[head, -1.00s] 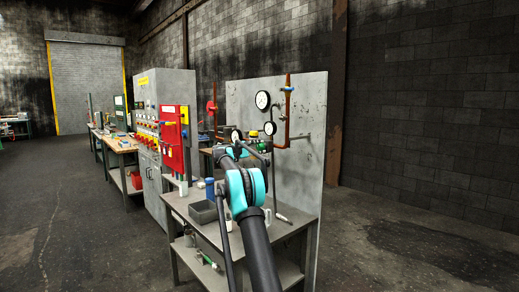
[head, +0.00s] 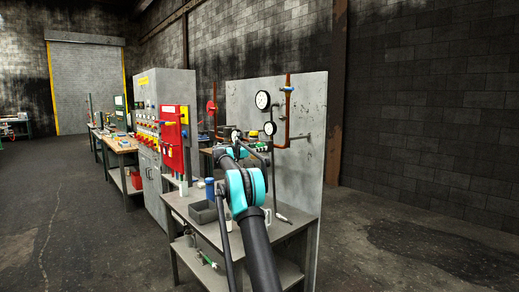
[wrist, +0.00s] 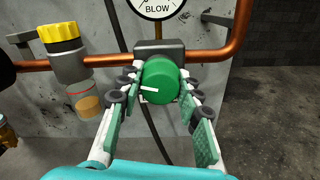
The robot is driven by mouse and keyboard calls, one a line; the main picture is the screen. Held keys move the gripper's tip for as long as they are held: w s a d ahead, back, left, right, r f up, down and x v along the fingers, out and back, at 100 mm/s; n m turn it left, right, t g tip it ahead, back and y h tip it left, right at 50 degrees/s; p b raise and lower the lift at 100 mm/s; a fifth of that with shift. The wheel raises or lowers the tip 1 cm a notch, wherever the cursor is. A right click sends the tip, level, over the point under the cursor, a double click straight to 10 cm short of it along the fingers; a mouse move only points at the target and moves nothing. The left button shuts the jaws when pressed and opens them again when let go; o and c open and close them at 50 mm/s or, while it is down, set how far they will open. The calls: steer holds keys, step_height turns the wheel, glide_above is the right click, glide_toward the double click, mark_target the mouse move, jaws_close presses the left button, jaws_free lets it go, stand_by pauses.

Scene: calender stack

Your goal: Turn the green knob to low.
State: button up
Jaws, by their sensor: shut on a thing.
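The green knob (wrist: 166,76) is round, with a white pointer mark that points to the left in the wrist view. It sits on a dark valve body (wrist: 160,47) on the copper pipe. My gripper (wrist: 158,84) has one finger on each side of the knob and is shut on it. In the head view my gripper (head: 260,147) is in front of the grey panel, and my arm and wrist hide most of the knob. I cannot read any low marking around the knob.
A gauge marked BLOW (wrist: 157,7) is just above the knob. A yellow-capped filter (wrist: 70,50) hangs on the pipe to the left. A red panel (head: 173,137) is farther left.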

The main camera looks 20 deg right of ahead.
steer(key=n, duration=0.7)
steer(key=shift+f, duration=0.1)
steer(key=n, duration=0.4)
steer(key=shift+n, duration=1.9)
steer(key=o, duration=1.2)
steer(key=shift+c, duration=0.2)
steer(key=v, duration=1.2)
